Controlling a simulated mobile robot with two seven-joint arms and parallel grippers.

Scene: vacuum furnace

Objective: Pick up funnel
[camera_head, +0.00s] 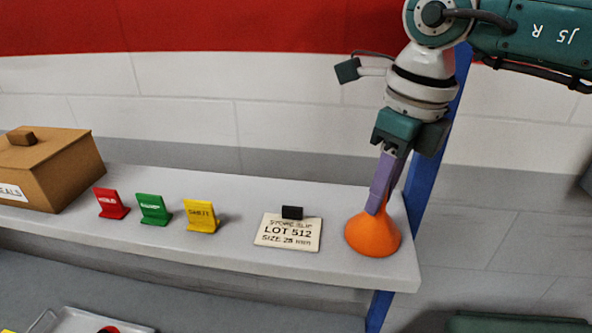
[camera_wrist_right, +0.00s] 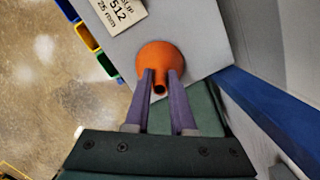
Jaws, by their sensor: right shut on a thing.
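The orange funnel (camera_head: 372,236) stands wide end down near the right end of the grey shelf (camera_head: 330,262). My right gripper (camera_head: 377,207) comes down on it from above, with its purple fingers at the funnel's narrow top. In the right wrist view the funnel (camera_wrist_right: 162,57) shows its spout between the two fingertips (camera_wrist_right: 160,80). The right gripper is shut on the funnel's spout. The funnel looks upright and at the shelf surface; I cannot tell if it is slightly lifted. My left gripper is not in view.
Yellow (camera_head: 201,216), green (camera_head: 154,209) and red (camera_head: 111,204) tags stand farther left, then a cardboard box (camera_head: 60,175). A blue post (camera_head: 432,170) rises close behind the right gripper.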

